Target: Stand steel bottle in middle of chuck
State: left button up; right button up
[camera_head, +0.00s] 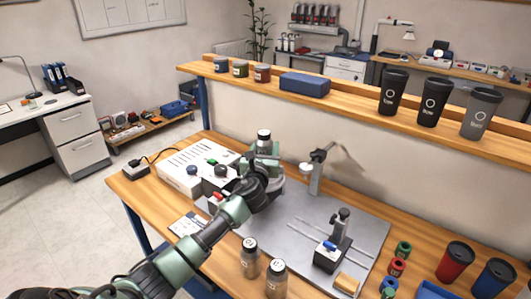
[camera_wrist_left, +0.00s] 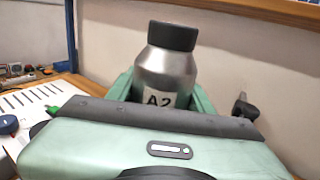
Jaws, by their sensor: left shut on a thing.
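A steel bottle with a dark cap (camera_head: 264,135) stands upright in the jaws of my left gripper (camera_head: 264,158), over the back of the grey plate. In the left wrist view the bottle (camera_wrist_left: 167,72) shows its silver shoulder and a white label reading A2. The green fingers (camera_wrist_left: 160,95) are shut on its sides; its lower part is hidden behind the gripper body. I cannot make out the chuck for certain; my arm covers part of the plate. My right gripper is not in view.
A grey plate (camera_head: 300,215) carries a post with an arm (camera_head: 316,172) and a black device with a blue part (camera_head: 332,252). Two more bottles (camera_head: 250,257) (camera_head: 276,278) stand at the front. A white box (camera_head: 190,172) is left; a shelf with dark cups (camera_head: 433,102) runs behind.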

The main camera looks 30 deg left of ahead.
pick_arm(q)
jog(key=shift+f, duration=0.65)
jog(key=o, duration=1.5)
jog(key=v, duration=1.2)
jog(key=shift+r+b, duration=0.1)
jog(key=shift+b, duration=0.2)
